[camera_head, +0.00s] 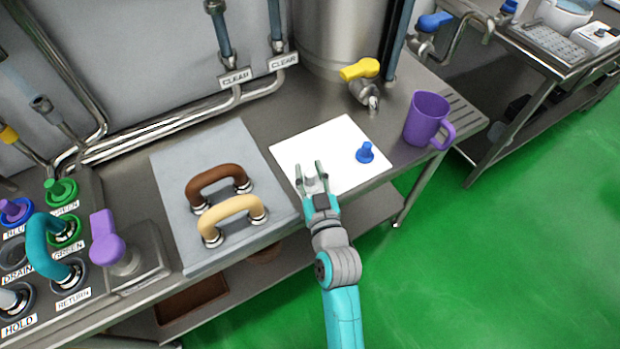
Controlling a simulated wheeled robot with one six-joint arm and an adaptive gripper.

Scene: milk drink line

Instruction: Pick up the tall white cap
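My gripper (309,168) is over the front part of the white mat (330,140), with its two fingers apart. A small pale shape (311,184) shows low between the fingers. It may be the tall white cap, but it blends with the mat and I cannot tell whether the fingers touch it. No other tall white cap stands out on the mat. A blue cap (365,153) stands upright on the mat, to the right of my gripper and apart from it.
A purple mug (427,119) stands right of the mat. A grey board (176,165) with brown (217,181) and cream (232,211) handles lies left. A yellow-handled tap (360,70) is behind. A labelled panel (92,262) with coloured fittings is at far left.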

